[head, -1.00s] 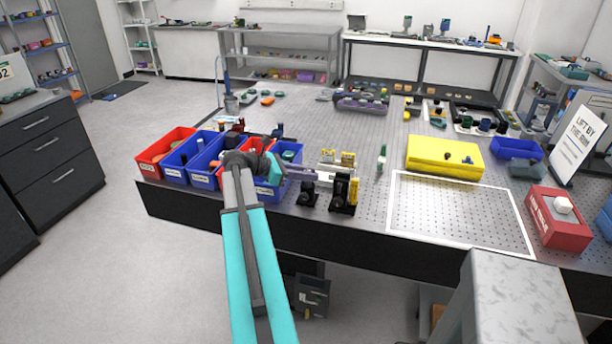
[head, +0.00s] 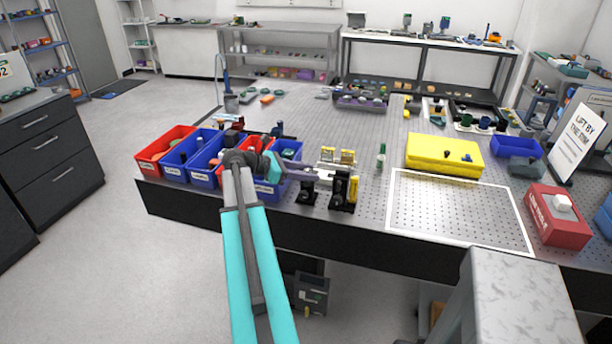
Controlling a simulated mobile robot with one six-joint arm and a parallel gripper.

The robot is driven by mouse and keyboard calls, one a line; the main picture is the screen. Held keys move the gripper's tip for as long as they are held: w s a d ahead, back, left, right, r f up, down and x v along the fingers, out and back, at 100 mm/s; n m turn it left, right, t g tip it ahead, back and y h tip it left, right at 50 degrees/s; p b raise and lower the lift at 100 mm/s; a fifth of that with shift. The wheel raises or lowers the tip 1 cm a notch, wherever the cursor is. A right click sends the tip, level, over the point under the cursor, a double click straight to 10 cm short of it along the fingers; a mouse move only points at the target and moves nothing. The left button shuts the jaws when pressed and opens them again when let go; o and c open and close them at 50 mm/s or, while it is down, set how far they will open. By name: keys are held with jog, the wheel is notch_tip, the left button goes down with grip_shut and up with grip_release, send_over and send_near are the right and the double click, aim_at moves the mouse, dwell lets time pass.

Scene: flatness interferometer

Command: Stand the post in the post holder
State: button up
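My gripper (head: 308,175) reaches from the left over the front edge of the perforated table, its grey-purple fingers pointing right. It is seen side-on and small, so I cannot tell whether it is open or shut, or holds anything. Just below and beside the fingertips stands a small black holder-like part (head: 306,193). To its right is a taller black mount (head: 341,190) with a yellow part (head: 353,188) on its right side. I cannot tell for certain which one is the post holder. I cannot clearly make out the post.
Blue and red bins (head: 172,155) line the front left, partly behind my arm. Small brass-coloured parts (head: 347,157) stand behind the mounts. A green-and-white item (head: 381,157) stands to the right. Further right are a yellow case (head: 444,153), a white-outlined bare area (head: 455,212) and a red box (head: 557,218).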

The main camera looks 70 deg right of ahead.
jog(key=b+v, duration=0.3)
jog(key=v, duration=0.9)
jog(key=shift+r, duration=0.2)
dwell(0.4)
jog(key=shift+s, duration=0.15)
